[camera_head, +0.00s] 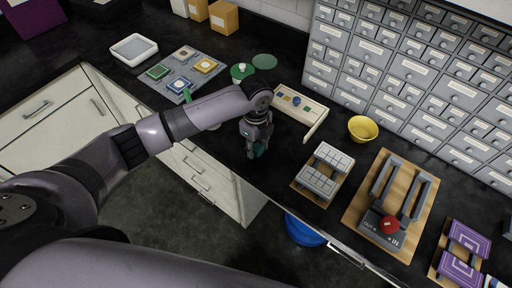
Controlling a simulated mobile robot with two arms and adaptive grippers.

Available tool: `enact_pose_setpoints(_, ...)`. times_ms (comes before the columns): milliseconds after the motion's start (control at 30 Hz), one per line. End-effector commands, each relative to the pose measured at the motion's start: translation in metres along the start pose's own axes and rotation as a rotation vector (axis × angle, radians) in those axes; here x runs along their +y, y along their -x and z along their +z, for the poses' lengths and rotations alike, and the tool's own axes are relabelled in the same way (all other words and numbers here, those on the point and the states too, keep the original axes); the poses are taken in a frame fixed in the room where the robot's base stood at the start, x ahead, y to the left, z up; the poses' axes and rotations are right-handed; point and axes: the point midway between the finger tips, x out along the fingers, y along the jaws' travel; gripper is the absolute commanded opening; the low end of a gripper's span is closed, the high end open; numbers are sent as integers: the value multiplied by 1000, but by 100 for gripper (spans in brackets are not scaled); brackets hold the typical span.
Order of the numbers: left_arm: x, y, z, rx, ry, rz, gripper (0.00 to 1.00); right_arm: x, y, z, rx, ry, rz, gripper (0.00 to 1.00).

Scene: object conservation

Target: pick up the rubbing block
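My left gripper (254,153) points down over the dark counter (225,150), near its front edge. A small dark teal piece (261,150) shows at its fingertips; it may be the rubbing block, but the fingers and the piece are too small to tell whether it is gripped. No other thing is clearly the rubbing block. My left forearm and wrist hide part of the counter behind them. My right gripper is not in view.
A cream tray (318,125) with small coloured pieces lies behind the gripper. To the right are grey tile blocks (323,180) on a board, a yellow bowl (363,128) and a wooden board (362,205) with a red knob (390,225). Drawer cabinets (400,75) stand behind.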

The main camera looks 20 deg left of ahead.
Motion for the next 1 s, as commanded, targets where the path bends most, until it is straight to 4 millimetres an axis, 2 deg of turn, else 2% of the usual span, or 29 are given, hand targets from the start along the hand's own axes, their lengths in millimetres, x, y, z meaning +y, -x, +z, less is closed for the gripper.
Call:
enact_pose_setpoints(467,0,0,0,0,0,0,0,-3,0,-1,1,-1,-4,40)
enact_pose_setpoints(767,0,2,0,0,1,-1,0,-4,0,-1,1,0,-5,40)
enact_pose_setpoints(867,-1,8,0,-1,1,-2,0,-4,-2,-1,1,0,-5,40)
enact_pose_setpoints(1000,-1,26,1,-1,-1,-4,0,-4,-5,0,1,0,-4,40)
